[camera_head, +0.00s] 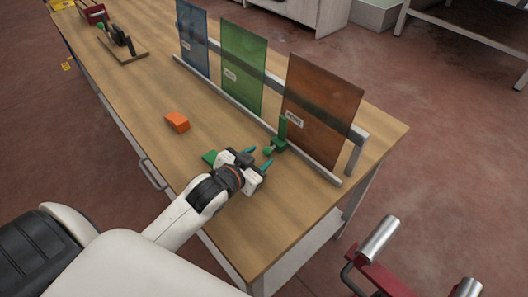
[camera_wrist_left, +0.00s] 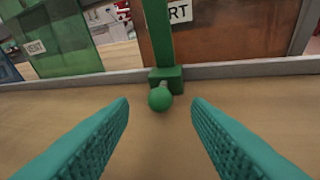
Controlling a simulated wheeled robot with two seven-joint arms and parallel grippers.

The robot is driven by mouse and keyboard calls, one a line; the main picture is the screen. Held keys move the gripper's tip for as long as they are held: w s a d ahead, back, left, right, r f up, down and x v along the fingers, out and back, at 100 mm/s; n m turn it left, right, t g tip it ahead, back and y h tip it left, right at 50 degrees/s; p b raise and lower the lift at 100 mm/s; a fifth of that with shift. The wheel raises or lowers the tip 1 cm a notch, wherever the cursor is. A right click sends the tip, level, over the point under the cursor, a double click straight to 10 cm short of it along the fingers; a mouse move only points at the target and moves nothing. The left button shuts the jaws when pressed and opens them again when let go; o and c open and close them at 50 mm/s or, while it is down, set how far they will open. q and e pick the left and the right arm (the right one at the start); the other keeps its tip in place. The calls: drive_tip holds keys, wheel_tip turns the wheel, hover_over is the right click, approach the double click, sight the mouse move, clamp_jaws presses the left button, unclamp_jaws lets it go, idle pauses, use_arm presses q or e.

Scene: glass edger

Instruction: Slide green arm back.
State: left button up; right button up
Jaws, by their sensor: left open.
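The green arm (camera_head: 282,130) stands upright against the rail of the glass rack, in front of the left edge of the brown glass pane (camera_head: 322,108). Its green ball knob (camera_head: 268,151) sticks out toward me. In the left wrist view the green arm's block (camera_wrist_left: 166,79) and its ball knob (camera_wrist_left: 160,99) are centred between my fingers and just beyond the tips. My left gripper (camera_head: 259,159) is open and empty, low over the table, with its fingers pointing at the knob. No contact shows. My right gripper is not in view.
Green (camera_head: 243,66) and blue (camera_head: 193,38) glass panes stand in the rack left of the brown one. An orange block (camera_head: 177,121) lies on the wooden table (camera_head: 135,95). A green object (camera_head: 210,157) lies beside my left gripper. A dark tool on a board (camera_head: 122,45) stands farther back.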

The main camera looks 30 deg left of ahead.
sight(265, 153)
use_arm(q)
drive_tip(key=shift+x, duration=1.6)
clamp_jaws()
